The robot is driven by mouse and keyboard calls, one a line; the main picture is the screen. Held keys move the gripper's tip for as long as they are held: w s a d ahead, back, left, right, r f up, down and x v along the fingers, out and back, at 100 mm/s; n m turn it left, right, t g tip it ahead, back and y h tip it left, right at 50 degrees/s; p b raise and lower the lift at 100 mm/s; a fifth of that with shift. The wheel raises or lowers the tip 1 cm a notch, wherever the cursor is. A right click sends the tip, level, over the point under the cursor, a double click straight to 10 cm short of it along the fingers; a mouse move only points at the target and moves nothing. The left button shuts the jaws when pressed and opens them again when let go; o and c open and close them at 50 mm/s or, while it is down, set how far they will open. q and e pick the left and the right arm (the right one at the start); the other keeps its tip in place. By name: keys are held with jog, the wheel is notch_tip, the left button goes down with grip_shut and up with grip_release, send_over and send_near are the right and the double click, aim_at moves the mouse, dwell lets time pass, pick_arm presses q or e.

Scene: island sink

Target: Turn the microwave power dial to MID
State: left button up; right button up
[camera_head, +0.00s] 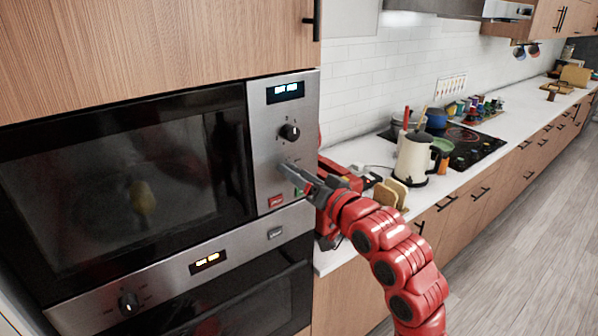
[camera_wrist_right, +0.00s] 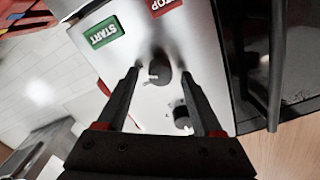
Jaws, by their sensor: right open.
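The microwave (camera_head: 120,185) is built into the cabinet, with its steel control panel (camera_head: 268,160) on the right. In the head view an upper black dial (camera_head: 290,131) shows below the lit display. In the wrist view there are two dials: a lower dial (camera_wrist_right: 160,74) near the buttons and the upper dial (camera_wrist_right: 181,116). My right gripper (camera_head: 288,170) is open at the panel, and its fingers (camera_wrist_right: 160,80) lie on either side of the lower dial. The gripper hides that dial in the head view. I cannot read the dial labels or tell contact.
A green START button (camera_wrist_right: 103,32) and a red STOP button (camera_wrist_right: 163,5) sit close to the fingers. Below is an oven with its own dial (camera_head: 129,303). The counter to the right holds a kettle (camera_head: 413,160), toast slices (camera_head: 391,192) and a hob (camera_head: 462,146).

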grip_shut()
dwell(0.3)
jog(key=shift+s+a+f+n+b, duration=0.1)
jog(key=shift+f+n+b, duration=0.05)
jog(key=shift+n+b, duration=7.2)
jog(key=m+b, duration=0.2)
jog(key=b, duration=0.1)
jog(key=shift+m, duration=0.35)
